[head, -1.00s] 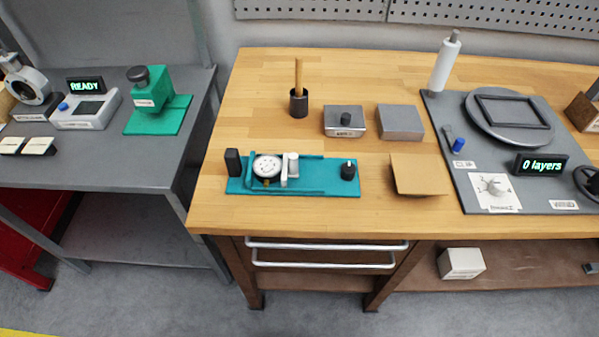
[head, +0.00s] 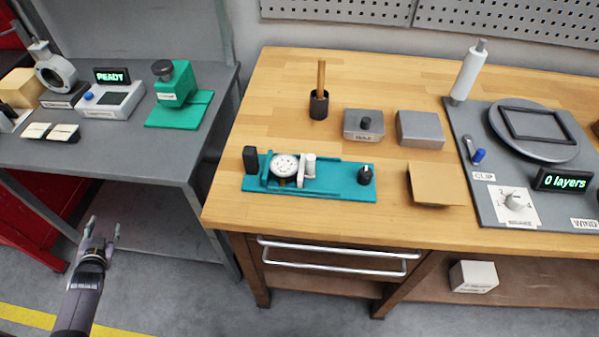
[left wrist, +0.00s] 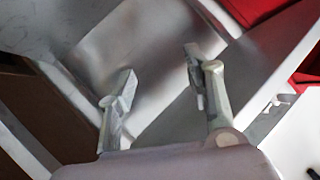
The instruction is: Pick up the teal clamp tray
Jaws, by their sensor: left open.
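The teal clamp tray (head: 330,191) lies flat near the front left of the wooden bench in the head view. It carries a round white dial gauge (head: 286,167), a white block, a black block at its left end and a black knob (head: 366,175) at its right end. My left gripper (head: 102,228) is open and empty, low in front of the grey table, well left of the tray and below bench height. Its two spread fingers also show in the left wrist view (left wrist: 158,85), with nothing between them. My right gripper is not in view.
A black cup with a wooden handle (head: 319,104), grey blocks (head: 420,128) and a tan card (head: 436,184) lie behind and right of the tray. A grey winding station (head: 470,120) fills the bench's right. The grey table (head: 140,160) stands left, across a gap.

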